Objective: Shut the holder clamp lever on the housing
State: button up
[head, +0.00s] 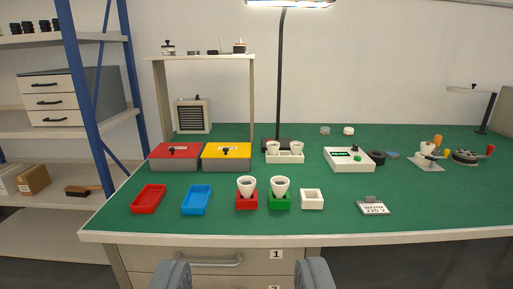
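The holder (427,164) stands on the right part of the green bench top, a light base plate with a whitish housing (427,148) on it. An orange lever handle (438,139) sticks up above the housing. A second small orange part (445,153) shows at its right side. The holder is small here, so I cannot tell exactly how the clamp sits against the housing. My gripper (243,275) is at the bottom of the picture in front of the bench, fingers wide apart and empty, far from the holder, to its left.
Right of the holder is a dark round device with a red knob (466,156). Left are a dark ring (376,157) and a white tester box (349,159). Bench top right of the sign is clear.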

aim_at(447, 152)
jog(key=i+l, duration=0.25)
jog(key=l, duration=0.2)
jog(key=i+l, duration=0.25)
jog(key=l, duration=0.15)
jog(key=i+l, duration=0.2)
jog(key=l, duration=0.25)
jog(key=i+l+z, duration=0.1)
jog(key=i+l, duration=0.15)
jog(key=l, duration=0.15)
jog(key=i+l, duration=0.25)
jog(key=l, duration=0.2)
jog(key=i+l, duration=0.25)
jog(key=l, duration=0.15)
